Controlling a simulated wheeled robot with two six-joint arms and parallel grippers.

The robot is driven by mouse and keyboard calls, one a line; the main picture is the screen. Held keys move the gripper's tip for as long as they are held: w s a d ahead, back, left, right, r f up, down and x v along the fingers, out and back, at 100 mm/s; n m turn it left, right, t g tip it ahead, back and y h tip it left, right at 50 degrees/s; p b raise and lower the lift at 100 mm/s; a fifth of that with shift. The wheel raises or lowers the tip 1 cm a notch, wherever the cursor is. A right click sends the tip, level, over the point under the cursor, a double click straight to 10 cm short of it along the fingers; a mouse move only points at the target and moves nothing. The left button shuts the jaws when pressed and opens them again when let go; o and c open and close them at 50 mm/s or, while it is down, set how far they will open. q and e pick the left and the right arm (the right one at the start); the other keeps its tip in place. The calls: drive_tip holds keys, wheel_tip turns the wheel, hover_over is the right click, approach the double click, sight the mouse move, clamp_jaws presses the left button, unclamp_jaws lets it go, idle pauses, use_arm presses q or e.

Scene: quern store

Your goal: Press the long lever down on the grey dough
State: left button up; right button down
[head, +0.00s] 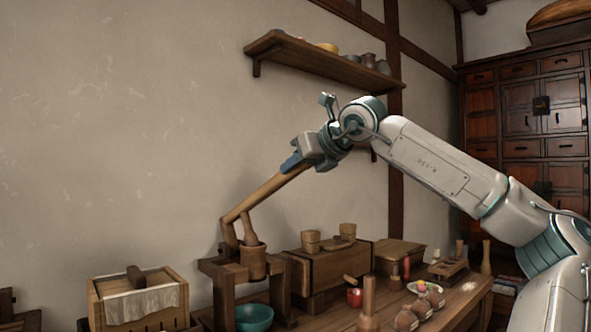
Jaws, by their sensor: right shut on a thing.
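The long wooden lever (265,191) slopes up to the right from a wooden press frame (222,277). My right gripper (294,163) is shut on the lever's raised upper end. A wooden plunger (249,232) hangs from the lever near its low end and goes into the top of a wooden cylinder (252,261) held in the frame. I see no grey dough; the inside of the cylinder is hidden. A teal bowl (254,318) stands under the cylinder. My left gripper is out of view.
A wooden box with a cloth (138,304) stands left of the press. A wooden chest (327,268), a red apple (355,297), wooden bottles (368,305) and a plate (425,287) crowd the right. A wall shelf (315,62) hangs above.

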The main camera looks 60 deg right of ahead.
drive_tip(key=shift+s+f, duration=0.1)
drive_tip(key=shift+f, duration=0.05)
idle(0.5)
drive_tip(key=c, duration=1.1)
unclamp_jaws()
drive_tip(key=shift+p+v, duration=0.3)
drive_tip(key=shift+v, duration=5.15)
